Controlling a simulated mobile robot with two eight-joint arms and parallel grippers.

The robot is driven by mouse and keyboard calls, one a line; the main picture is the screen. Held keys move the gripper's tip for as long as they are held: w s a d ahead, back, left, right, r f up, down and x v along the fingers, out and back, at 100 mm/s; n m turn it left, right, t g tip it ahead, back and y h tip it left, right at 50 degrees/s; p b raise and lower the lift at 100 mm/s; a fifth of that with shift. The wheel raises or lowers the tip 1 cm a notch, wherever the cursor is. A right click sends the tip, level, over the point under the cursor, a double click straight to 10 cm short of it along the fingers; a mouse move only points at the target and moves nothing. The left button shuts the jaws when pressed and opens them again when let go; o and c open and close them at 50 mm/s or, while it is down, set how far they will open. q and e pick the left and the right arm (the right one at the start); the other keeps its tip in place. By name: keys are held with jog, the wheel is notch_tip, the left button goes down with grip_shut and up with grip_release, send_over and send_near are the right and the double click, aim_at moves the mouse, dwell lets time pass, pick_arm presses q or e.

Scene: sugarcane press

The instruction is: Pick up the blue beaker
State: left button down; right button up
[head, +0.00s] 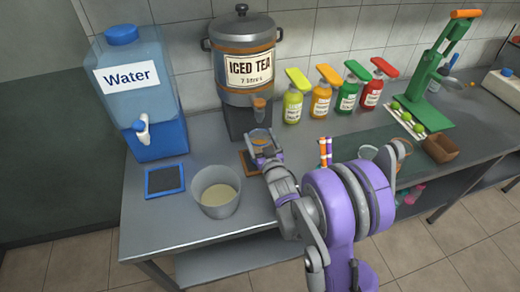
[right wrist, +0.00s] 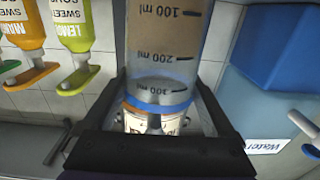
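The blue beaker (right wrist: 165,70) is clear, with a blue rim and dark ml marks, and fills the middle of the right wrist view, which is upside down. A brownish tint shows around its 100 ml mark; I cannot tell if it is liquid. My right gripper (right wrist: 160,105) has a finger against each side of the beaker. In the head view the right gripper (head: 265,143) is just in front of the iced tea dispenser (head: 247,75), near its tap, and mostly hides the beaker. My left gripper is not in view.
A water dispenser (head: 140,95) stands at the left with a dark blue-edged mat (head: 165,181) before it. A grey pot (head: 217,195) stands near the front edge. Several syrup bottles (head: 322,95) line the wall. A green press (head: 430,100) stands at the right.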

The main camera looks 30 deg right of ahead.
grip_shut()
jog(key=shift+r, duration=0.2)
dwell(0.3)
